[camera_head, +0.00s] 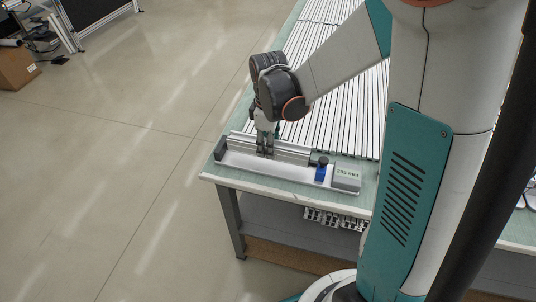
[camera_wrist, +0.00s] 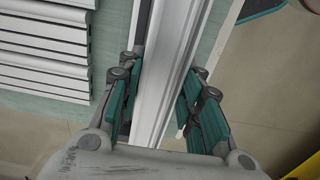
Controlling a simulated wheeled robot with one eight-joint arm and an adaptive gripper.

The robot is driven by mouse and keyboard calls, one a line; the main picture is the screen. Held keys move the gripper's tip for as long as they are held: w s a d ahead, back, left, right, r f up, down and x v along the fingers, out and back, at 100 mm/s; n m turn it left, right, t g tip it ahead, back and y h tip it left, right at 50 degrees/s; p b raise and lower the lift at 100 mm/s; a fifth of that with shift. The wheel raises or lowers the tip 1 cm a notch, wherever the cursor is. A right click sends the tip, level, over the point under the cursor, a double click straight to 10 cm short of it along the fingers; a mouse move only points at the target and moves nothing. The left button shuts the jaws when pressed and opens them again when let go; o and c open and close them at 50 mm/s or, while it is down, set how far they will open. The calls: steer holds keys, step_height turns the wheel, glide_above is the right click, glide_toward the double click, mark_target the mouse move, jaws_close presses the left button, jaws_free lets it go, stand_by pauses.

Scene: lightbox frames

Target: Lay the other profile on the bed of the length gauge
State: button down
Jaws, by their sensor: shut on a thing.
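The length gauge has a pale bed (camera_head: 245,163) along the front edge of the bench. A dark end stop (camera_head: 220,148) stands at its left end, and a blue slider (camera_head: 321,171) and a grey display block (camera_head: 347,179) are at its right. A silver profile (camera_head: 293,153) lies along the gauge, at or just above the bed; I cannot tell if it rests there. My gripper (camera_head: 265,150) points down with its fingers on both sides of the profile. In the wrist view, the profile (camera_wrist: 166,75) runs between the teal pads of my gripper (camera_wrist: 158,108).
Many long light profiles (camera_head: 320,100) lie in rows on the green bench top behind the gauge. They also show at the upper left of the wrist view (camera_wrist: 42,45). The bench edge is close in front of the gauge. The floor (camera_head: 120,150) on the left is open.

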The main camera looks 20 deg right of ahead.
steer(key=shift+f+b, duration=0.65)
steer(key=shift+f, duration=1.4)
steer(key=shift+f, duration=0.1)
steer(key=c, duration=1.1)
jaws_free()
